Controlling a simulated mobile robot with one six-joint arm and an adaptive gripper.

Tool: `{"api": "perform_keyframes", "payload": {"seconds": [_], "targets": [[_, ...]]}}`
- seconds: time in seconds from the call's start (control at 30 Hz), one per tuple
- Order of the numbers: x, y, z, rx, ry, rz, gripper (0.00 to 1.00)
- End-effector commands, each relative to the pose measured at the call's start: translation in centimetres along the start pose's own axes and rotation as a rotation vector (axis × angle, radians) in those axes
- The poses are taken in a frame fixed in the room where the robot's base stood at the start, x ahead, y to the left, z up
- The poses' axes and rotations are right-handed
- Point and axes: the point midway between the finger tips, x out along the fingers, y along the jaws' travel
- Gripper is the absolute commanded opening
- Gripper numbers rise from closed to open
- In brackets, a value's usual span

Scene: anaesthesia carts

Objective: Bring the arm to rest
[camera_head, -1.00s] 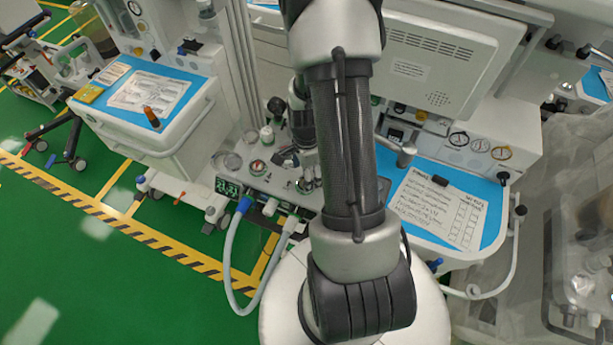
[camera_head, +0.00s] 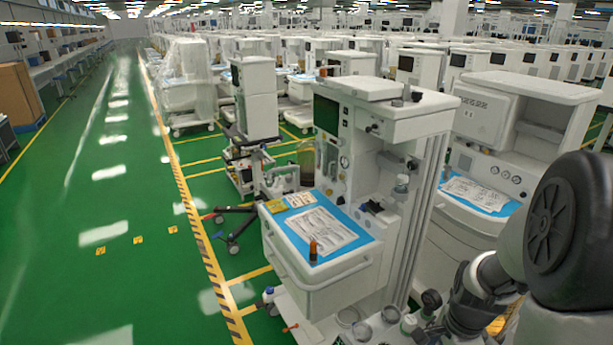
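My arm (camera_head: 535,240) shows at the lower right of the head view. A large dark round joint cap and pale links are in sight, close to the camera. The end of the arm and my gripper cannot be made out. The nearest anaesthesia cart (camera_head: 385,145) stands upright just left of my arm. Its blue-topped work surface (camera_head: 358,232) bears a printed sheet (camera_head: 316,230), a yellow card (camera_head: 276,206) and a small amber bottle (camera_head: 313,251).
A second cart (camera_head: 520,120) stands close behind my arm at the right. Rows of carts fill the back. A plastic-wrapped cart (camera_head: 190,85) is further off. The green floor aisle (camera_head: 110,215) at the left is clear, bordered by a yellow-black stripe (camera_head: 207,250).

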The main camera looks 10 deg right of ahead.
Motion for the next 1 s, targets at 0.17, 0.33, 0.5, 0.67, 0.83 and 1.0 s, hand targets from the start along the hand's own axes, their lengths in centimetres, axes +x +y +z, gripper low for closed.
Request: {"api": "perform_keyframes", "payload": {"seconds": [0.17, 0.33, 0.5, 0.67, 0.83, 1.0], "targets": [[-7.2, 0.5, 5.0, -0.417, 0.034, -0.094, 0.66], [-12.8, 3.2, 9.6, -0.841, 0.081, -0.175, 0.66], [-16.9, 7.3, 13.2, -1.256, 0.145, -0.256, 0.66], [-18.8, 11.0, 15.1, -1.563, 0.206, -0.314, 0.66], [-19.5, 13.0, 15.9, -1.735, 0.246, -0.345, 0.66], [-19.6, 13.4, 16.0, -1.77, 0.254, -0.349, 0.66]]}}
